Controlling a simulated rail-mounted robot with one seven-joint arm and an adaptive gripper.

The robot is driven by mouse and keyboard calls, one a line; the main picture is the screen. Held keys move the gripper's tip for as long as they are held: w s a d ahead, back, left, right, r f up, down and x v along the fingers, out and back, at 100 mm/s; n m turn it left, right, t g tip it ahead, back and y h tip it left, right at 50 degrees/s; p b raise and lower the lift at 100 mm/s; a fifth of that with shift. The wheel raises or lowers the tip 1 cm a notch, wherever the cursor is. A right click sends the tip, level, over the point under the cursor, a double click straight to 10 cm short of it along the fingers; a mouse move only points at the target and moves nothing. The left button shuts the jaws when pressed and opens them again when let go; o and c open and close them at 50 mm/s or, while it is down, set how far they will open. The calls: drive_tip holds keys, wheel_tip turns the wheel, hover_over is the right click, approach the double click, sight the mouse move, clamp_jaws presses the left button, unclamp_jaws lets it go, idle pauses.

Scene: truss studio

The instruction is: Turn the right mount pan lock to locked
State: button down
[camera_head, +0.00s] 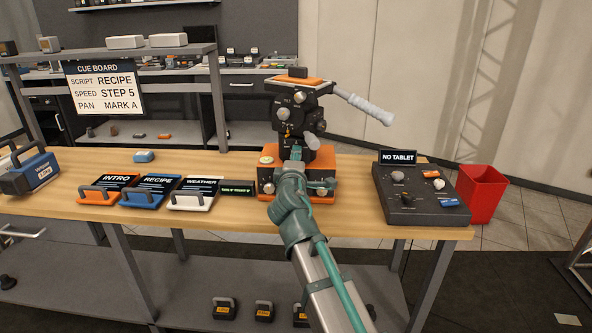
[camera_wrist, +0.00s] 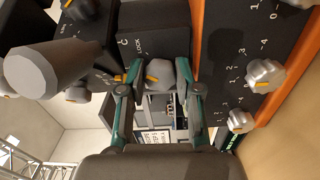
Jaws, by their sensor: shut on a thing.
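The mount (camera_head: 303,110) is a black pan head with an orange top plate, standing on an orange base at the right part of the bench. My gripper (camera_head: 297,154) reaches its lower front. In the wrist view, my gripper (camera_wrist: 161,88) is shut on a small grey knob with an orange mark, the pan lock knob (camera_wrist: 158,72). The fingers hold it from both sides. The word LOCK is printed on the black housing (camera_wrist: 150,25) beside the knob. The orange mark points toward the left finger. The pan lock is hidden behind my gripper in the head view.
A grey-handled lever (camera_head: 365,107) juts right from the mount; its thick handle (camera_wrist: 45,70) looms at left in the wrist view. Numbered dials (camera_wrist: 265,75) sit beside the gripper.

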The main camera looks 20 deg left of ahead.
drive_tip(key=shift+f+m+b, duration=0.1)
drive_tip(key=shift+m+b, duration=1.15)
drive_tip(key=shift+m, duration=0.25)
drive_tip(key=c, duration=0.8)
unclamp_jaws()
drive_tip(key=shift+s, duration=0.15)
drive_tip(key=v, duration=0.7)
drive_tip(key=shift+s+d, duration=0.15)
drive_tip(key=shift+s, duration=0.2)
